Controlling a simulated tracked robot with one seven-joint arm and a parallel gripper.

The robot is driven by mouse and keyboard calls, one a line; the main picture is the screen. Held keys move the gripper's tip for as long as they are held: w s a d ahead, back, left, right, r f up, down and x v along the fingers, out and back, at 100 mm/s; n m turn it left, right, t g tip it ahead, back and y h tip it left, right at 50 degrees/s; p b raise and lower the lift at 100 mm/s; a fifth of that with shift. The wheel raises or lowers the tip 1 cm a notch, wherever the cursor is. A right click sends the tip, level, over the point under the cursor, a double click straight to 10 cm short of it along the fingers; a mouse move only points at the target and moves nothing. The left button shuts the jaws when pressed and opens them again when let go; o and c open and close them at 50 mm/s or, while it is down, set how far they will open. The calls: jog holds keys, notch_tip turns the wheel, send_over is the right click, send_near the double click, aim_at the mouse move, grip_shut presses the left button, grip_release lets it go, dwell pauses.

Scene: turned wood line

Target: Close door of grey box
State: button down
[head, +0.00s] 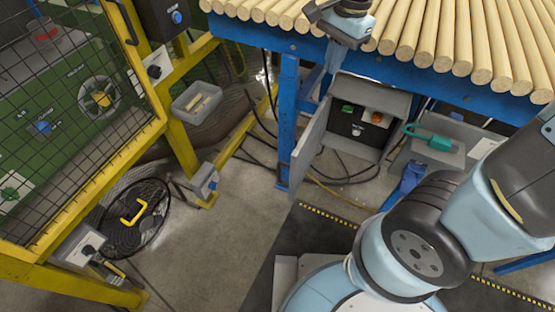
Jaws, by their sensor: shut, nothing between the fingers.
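The grey box (378,112) is low under the blue roller table, right of its leg. My gripper (334,62) points down at the table's edge, above and near the upper end of the door. It is shut and empty. Its fingertips are small and hard to make out against the blue frame, so I cannot tell whether they touch the door.
Wooden poles (450,40) lie across the blue table (400,72) above the box. A green padlock-shaped object (430,138) is right of the box. Open floor (225,225) lies between.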

aim_at(301, 148)
jog(key=s+a+f+m+h, duration=0.3)
jog(key=a+f+m, duration=0.2)
jog(key=a+f, duration=0.4)
jog(key=s+a+f+m+h, duration=0.25)
jog(key=a+f+m, duration=0.25)
jog(key=a+f, duration=0.45)
jog(key=s+d+f, duration=0.1)
jog(key=d+f, duration=0.6)
jog(key=f, duration=0.2)
jog(key=shift+d+f, duration=0.3)
jog(key=shift+f, duration=0.05)
jog(key=shift+s, duration=0.1)
